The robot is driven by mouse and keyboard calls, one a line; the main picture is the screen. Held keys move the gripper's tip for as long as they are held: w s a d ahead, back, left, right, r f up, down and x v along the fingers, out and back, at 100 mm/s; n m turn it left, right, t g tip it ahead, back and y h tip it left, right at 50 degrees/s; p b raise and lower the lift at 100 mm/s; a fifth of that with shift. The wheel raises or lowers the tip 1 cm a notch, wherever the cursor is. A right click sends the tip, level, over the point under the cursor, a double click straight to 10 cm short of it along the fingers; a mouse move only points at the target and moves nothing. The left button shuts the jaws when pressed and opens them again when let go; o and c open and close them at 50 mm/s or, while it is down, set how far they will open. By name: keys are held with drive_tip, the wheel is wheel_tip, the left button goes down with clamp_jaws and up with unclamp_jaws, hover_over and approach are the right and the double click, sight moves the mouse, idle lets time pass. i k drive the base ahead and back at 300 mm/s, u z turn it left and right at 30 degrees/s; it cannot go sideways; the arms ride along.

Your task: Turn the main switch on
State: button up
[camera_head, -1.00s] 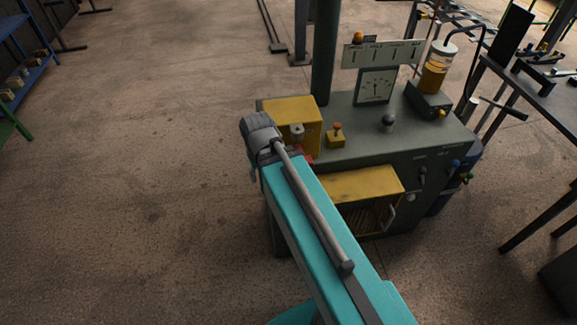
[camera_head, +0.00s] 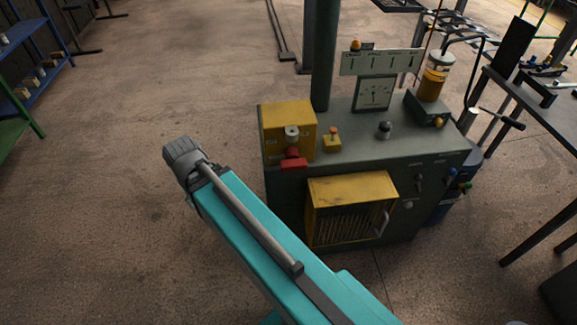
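A green-grey machine cabinet (camera_head: 350,145) stands right of centre. On its left end is a yellow switch box (camera_head: 273,118) with a round grey knob (camera_head: 292,132) and a red handle (camera_head: 292,160) at its lower front. Small labels on the box are too blurred to read, so I cannot tell for sure which part is the main switch. My teal arm reaches up from the bottom to a dark grey joint left of the box, apart from it. My gripper is not in view.
A small yellow button box (camera_head: 332,143) and a black knob (camera_head: 385,130) sit on the cabinet top. A yellow guard with a grille (camera_head: 350,190) juts from the front. A dark table (camera_head: 530,105) is at right.

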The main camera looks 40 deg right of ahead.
sight(291, 160)
drive_tip(key=u, duration=0.05)
drive_tip(key=k, duration=1.5)
drive_tip(key=z, duration=1.05)
drive_tip(key=i, duration=0.5)
drive_tip(key=z, duration=0.05)
